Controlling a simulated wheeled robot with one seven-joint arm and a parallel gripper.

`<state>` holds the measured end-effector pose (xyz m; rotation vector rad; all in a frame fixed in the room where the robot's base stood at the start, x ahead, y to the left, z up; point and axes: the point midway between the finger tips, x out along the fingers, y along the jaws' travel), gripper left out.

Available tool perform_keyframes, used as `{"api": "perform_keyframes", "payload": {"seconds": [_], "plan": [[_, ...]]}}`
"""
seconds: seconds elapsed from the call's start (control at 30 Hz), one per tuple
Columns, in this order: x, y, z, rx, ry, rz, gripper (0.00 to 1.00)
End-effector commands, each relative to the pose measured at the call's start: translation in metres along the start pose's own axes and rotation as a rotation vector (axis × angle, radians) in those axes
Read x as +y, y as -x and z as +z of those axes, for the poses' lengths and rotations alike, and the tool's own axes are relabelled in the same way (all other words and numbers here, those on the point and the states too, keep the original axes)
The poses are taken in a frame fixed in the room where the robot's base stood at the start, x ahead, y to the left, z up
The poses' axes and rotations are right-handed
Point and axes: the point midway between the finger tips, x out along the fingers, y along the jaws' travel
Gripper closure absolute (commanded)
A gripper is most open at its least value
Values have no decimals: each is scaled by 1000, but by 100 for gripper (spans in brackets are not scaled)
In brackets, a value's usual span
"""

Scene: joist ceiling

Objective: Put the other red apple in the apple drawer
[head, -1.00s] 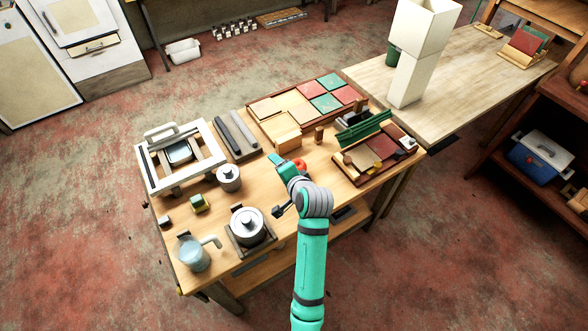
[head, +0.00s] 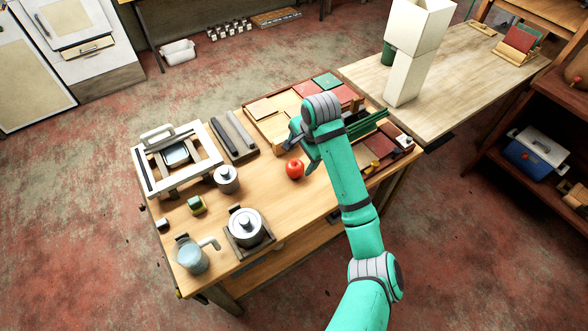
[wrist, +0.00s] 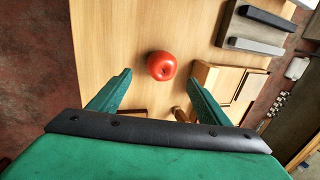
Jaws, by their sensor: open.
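The red apple (head: 294,169) rests on the wooden worktable, clear of other things. It also shows in the wrist view (wrist: 161,66), just beyond and between my fingertips. My gripper (head: 295,140) is open and empty. In the head view it is above the table, a little behind the apple, and its fingers are partly hidden by my arm. A light wooden box (head: 271,127) stands behind the gripper, partly covered by my arm; in the wrist view a wooden box with a front panel (wrist: 226,84) is right of the apple. I cannot tell whether it is the apple drawer.
A lidded pot (head: 246,225), a small canister (head: 227,179), a jug (head: 193,258) and a white frame (head: 152,187) stand left of the apple. Dark grey bars (head: 234,135) lie behind. The tabletop (head: 293,208) in front of the apple is bare.

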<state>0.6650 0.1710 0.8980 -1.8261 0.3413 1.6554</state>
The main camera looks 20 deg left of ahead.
Motion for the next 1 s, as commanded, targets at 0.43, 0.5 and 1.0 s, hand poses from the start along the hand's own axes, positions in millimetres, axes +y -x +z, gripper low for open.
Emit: {"api": "perform_keyframes", "payload": {"seconds": [0.43, 0.5, 1.0], "plan": [[0, -46, 1, -1, 2, 0, 29], [0, -54, 0, 0, 0, 1, 29], [-2, -92, 2, 0, 2, -3, 29]]}}
